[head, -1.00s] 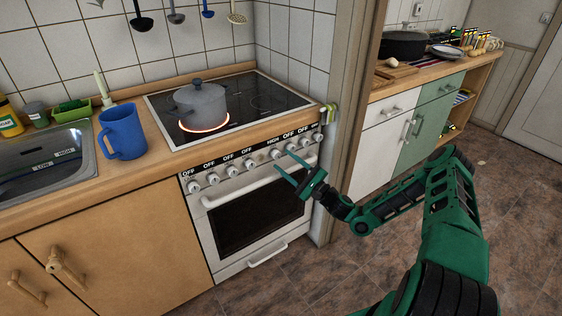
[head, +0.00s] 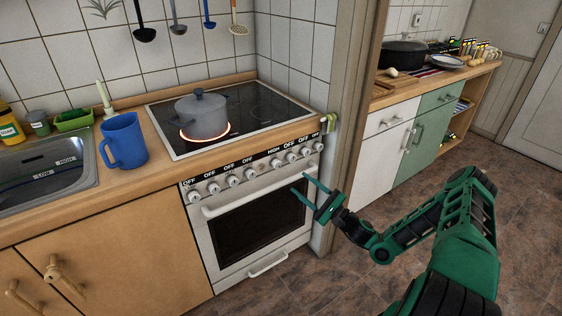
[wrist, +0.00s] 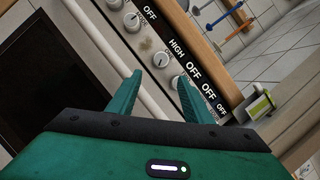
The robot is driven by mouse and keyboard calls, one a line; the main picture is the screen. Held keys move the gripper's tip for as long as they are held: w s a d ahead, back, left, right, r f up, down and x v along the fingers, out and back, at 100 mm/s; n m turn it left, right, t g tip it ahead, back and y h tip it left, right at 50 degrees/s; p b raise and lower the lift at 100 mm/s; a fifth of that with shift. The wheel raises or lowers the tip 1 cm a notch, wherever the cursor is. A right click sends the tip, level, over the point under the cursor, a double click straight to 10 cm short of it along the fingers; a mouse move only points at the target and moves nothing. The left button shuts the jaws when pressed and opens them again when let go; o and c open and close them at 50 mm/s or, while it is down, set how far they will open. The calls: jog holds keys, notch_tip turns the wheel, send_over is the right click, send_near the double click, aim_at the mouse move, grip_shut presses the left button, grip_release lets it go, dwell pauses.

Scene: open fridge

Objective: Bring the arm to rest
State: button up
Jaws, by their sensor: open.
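My gripper (head: 312,191) is open and empty in front of the right part of the stove (head: 250,215), near the oven door handle and below the row of knobs. In the wrist view its two green fingers (wrist: 153,97) stand apart with nothing between them. Behind them are the white knobs and the labels OFF and HIGH. My green arm reaches in from the lower right of the head view, bent at the elbow.
A grey pot (head: 202,117) stands on a glowing red burner. A blue mug (head: 123,141) stands between the stove and the sink (head: 45,177). A wooden post (head: 357,100) rises right of the stove. A counter with white and green cabinets (head: 430,130) is behind it. The brown floor is clear.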

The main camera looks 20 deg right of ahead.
jog(key=s+a+n+g, duration=0.3)
jog(key=s+n+g, duration=0.3)
jog(key=n+g, duration=0.1)
jog(key=s+a+n+g, duration=0.3)
jog(key=s+n+g, duration=0.3)
jog(key=n+g, duration=0.15)
jog(key=s+d+r+n+g+h, duration=0.1)
jog(key=s+d+r+g+h, duration=0.3)
jog(key=s+d+r+h, duration=0.75)
jog(key=s+d+r+m, duration=0.1)
jog(key=s+d+r, duration=0.1)
jog(key=s+r, duration=0.4)
jog(key=s+d+r+m, duration=0.1)
jog(key=s+d+r, duration=0.2)
jog(key=s, duration=0.9)
notch_tip(320, 180, up, 3)
jog(key=shift+s+t, duration=0.25)
jog(key=shift+t, duration=0.2)
